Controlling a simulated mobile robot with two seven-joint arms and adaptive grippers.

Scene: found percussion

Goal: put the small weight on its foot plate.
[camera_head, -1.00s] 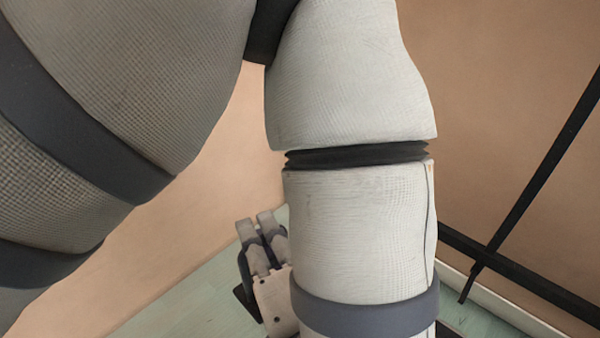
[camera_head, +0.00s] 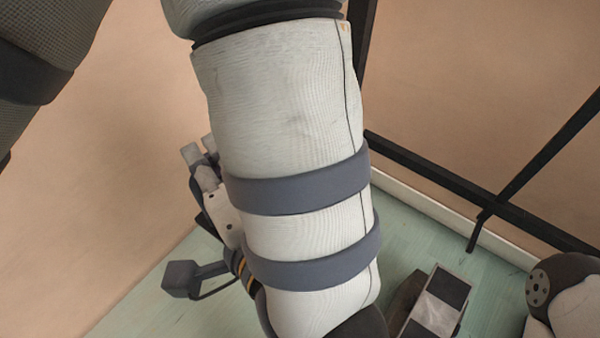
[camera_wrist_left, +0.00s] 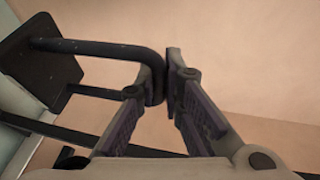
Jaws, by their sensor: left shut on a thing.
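In the left wrist view, my left gripper (camera_wrist_left: 164,80) is shut, its fingertips meeting at a dark bent bar (camera_wrist_left: 100,47). The bar joins a flat dark plate (camera_wrist_left: 40,70) at the left, with more thin dark bars below it. In the head view, my left gripper (camera_head: 200,150) shows only partly, behind my pale arm. A dark grey block on a rod (camera_head: 181,279) shows below it; I cannot tell whether this is the same object. I cannot surely identify the small weight or its foot plate. My right gripper is not in view.
A black bar frame (camera_head: 480,215) stands at the right against the tan wall (camera_head: 450,90). The pale green floor (camera_head: 135,318) shows at the bottom. A dark and light block (camera_head: 440,300) is at the lower right. My arm hides much of the middle.

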